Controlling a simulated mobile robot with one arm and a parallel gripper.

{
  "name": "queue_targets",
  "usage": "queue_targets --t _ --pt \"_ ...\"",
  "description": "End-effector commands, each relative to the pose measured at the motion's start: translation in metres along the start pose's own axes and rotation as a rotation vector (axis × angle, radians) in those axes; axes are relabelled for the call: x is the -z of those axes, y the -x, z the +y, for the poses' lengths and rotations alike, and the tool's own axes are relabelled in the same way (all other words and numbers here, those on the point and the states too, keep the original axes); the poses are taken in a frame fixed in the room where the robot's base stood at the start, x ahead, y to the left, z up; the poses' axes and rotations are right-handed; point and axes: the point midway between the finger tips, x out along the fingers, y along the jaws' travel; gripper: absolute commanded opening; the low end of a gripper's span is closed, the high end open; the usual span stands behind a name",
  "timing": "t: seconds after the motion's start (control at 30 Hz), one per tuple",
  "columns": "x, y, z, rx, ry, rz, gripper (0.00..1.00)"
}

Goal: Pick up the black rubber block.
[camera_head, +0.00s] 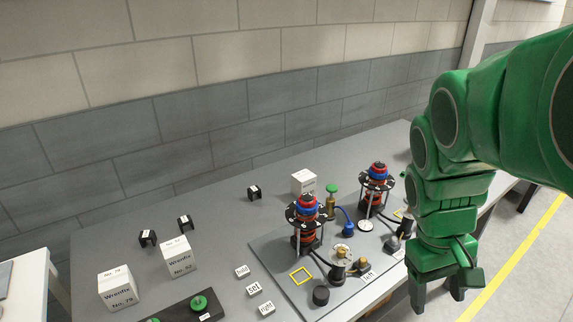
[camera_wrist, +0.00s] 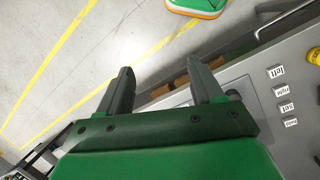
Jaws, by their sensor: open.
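A short black round block (camera_head: 321,295) lies on the grey base plate (camera_head: 285,262), near the yellow square outline; it looks like the rubber block, but I cannot be sure. My gripper (camera_head: 437,302) hangs at the right of the head view, well to the right of this block, with its fingers pointing down. In the wrist view, my gripper (camera_wrist: 160,70) is open with nothing between its fingers. I cannot make out the black block in the wrist view.
Two spring assemblies (camera_head: 309,235) (camera_head: 377,185) stand upright on the plate. White boxes (camera_head: 118,290) (camera_head: 178,258), black brackets (camera_head: 254,193) and label cards (camera_head: 254,290) sit on the table. In the wrist view, floor (camera_wrist: 60,50) with yellow lines lies beyond the table edge.

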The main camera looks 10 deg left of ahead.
Motion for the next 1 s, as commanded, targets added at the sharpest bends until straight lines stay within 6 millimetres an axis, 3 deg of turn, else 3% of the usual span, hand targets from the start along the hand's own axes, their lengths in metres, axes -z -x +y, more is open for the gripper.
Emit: queue_targets --t 0.5,1.0 --pt "0.116 0.033 0.035 -0.212 0.311 -0.058 0.66" --pt "0.239 0.059 0.031 -0.42 0.602 -0.121 0.66"
